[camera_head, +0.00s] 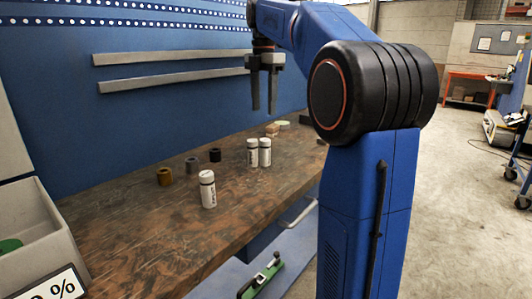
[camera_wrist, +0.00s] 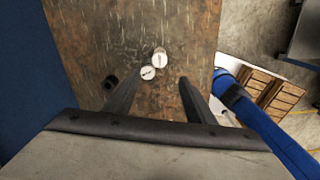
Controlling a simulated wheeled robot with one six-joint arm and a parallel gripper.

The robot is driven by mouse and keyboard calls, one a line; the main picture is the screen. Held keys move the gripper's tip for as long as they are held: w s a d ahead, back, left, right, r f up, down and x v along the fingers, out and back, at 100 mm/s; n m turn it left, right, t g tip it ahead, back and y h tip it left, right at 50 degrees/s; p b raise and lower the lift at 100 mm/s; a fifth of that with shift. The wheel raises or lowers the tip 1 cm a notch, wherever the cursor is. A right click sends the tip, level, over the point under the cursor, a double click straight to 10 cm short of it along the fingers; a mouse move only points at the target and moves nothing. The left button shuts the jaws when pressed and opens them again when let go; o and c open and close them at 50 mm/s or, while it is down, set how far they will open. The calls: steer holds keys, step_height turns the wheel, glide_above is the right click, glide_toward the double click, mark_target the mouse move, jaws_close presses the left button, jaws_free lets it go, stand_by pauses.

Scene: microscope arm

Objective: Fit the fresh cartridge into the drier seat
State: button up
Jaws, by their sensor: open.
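Three white cylinders with dark print and caps, cartridge-like, stand upright on the wooden bench. One cylinder (camera_head: 208,189) stands alone nearer the front; a left one (camera_head: 252,153) and a right one (camera_head: 265,152) stand close together farther back. I cannot tell which is fresh. I cannot tell whether any is the drier seat. My gripper (camera_head: 264,108) is open and empty, pointing down above the bench. In the wrist view, two round white tops (camera_wrist: 159,58) show between the fingers (camera_wrist: 160,78).
The bench (camera_head: 140,240) has free wood at the front. A grey bin (camera_head: 35,225) stands at the left. A small brown block (camera_head: 272,130) and a pale green disc (camera_head: 283,123) lie at the back. A blue wall with two grey rails (camera_head: 170,77) rises behind.

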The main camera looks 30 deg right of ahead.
mark_target(265, 140)
step_height(265, 140, down, 8)
steer(key=shift+r, duration=0.15)
steer(key=shift+w+d+f, duration=0.1)
steer(key=shift+d+f, duration=0.05)
steer(key=shift+f, duration=1.15)
steer(key=shift+d+f, duration=0.15)
steer(key=shift+f, duration=1.1)
steer(key=c, duration=1.3)
steer(key=shift+o, duration=0.2)
steer(key=shift+r, duration=0.1)
step_height(265, 140, up, 18)
